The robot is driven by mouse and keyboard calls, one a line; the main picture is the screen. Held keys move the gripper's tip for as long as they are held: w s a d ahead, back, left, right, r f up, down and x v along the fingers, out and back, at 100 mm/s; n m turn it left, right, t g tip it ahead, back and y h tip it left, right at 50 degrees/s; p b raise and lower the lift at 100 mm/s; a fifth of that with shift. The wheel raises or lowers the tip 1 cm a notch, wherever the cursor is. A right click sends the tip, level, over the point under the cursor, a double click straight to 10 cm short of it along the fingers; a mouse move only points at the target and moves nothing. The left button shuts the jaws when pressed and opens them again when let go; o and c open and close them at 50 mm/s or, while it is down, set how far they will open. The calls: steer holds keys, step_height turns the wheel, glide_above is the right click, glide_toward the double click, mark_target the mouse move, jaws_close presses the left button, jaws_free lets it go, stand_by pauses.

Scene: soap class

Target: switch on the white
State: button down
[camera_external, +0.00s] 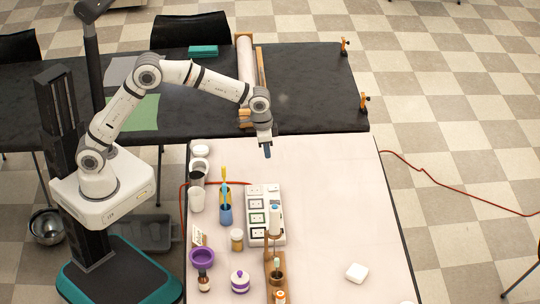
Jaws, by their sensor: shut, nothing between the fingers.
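A white panel (278,240), which looks like a power strip, lies on the pale table. It carries several socket or switch plates in two columns; some plates show green and some white. I cannot tell any switch's position at this size. A white-topped dispenser or tool (275,220) stands in front of its lower part and hides some of it. My gripper (267,153) points down, shut and empty, above the far part of the table. It is beyond the panel's far end and apart from it.
A blue cup (225,215) with brushes stands left of the panel, near white cups (197,199), a small jar (237,240) and a purple bowl (202,258). A wooden stand (268,285) is in front. A white block (356,272) lies right; the table's right side is mostly clear.

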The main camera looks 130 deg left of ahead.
mark_target(277, 187)
steer(key=shift+w+a+r, duration=0.1)
steer(key=shift+w+a, duration=0.4)
steer(key=shift+w, duration=0.1)
steer(key=f, duration=0.9)
steer(key=w+a+f, duration=0.1)
steer(key=f, duration=0.4)
steer(key=shift+a, duration=0.1)
steer(key=shift+w+f, duration=0.1)
steer(key=shift+f, duration=0.1)
